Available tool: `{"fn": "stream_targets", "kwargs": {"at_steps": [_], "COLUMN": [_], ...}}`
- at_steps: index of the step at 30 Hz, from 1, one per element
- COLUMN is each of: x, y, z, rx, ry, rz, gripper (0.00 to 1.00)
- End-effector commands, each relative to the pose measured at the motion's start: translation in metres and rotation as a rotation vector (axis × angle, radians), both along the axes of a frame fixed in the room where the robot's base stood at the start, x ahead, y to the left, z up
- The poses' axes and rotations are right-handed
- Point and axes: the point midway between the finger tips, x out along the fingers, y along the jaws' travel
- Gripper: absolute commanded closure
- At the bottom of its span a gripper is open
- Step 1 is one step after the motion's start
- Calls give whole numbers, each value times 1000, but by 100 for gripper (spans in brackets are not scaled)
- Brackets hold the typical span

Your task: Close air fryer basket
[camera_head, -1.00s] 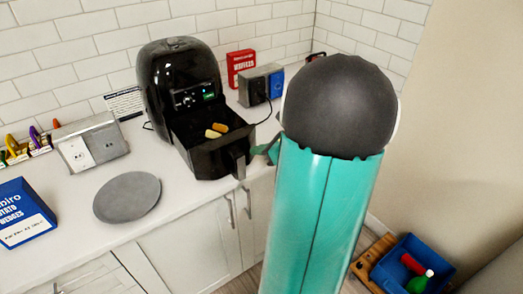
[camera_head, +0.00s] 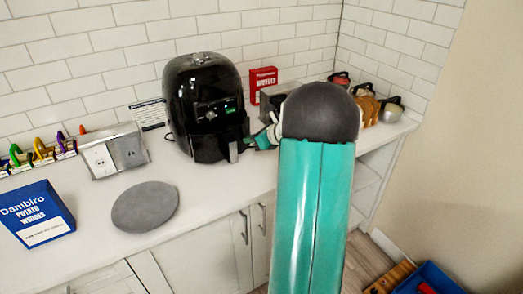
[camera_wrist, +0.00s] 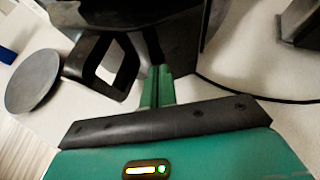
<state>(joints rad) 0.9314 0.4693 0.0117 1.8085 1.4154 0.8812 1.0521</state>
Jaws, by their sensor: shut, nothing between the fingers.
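The black air fryer (camera_head: 205,105) stands on the counter against the tiled wall. Its basket front (camera_head: 208,146) sits flush with the body in the head view, and no open basket interior shows. The basket handle (camera_head: 233,151) points toward the counter's front; it also shows in the wrist view (camera_wrist: 128,68) as a black loop. My gripper (camera_head: 251,143) is at the right of the handle, close to the basket front. In the wrist view my green fingers (camera_wrist: 157,75) are together and empty, their tips at the dark basket front beside the handle. Whether they touch it is unclear.
A grey round plate (camera_head: 145,207) and a blue potato wedges box (camera_head: 37,213) lie left on the counter. A metal socket box (camera_head: 113,153) stands left of the fryer. A red box (camera_head: 262,83) and several jars (camera_head: 391,108) are right. A cord (camera_wrist: 250,95) runs near my fingers.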

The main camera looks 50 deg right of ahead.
Motion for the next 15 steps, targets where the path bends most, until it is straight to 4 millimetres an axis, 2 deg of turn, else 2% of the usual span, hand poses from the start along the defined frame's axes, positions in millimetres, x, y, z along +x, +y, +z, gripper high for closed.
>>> {"fn": "stream_targets", "kwargs": {"at_steps": [1, 6, 15], "x": [11, 36, 53], "y": [-2, -10, -15], "z": [-1, 0, 0], "rx": [-2, 0, 0], "ry": [0, -1, -1], "rz": [3, 1, 0], "gripper": [100, 100, 100]}}
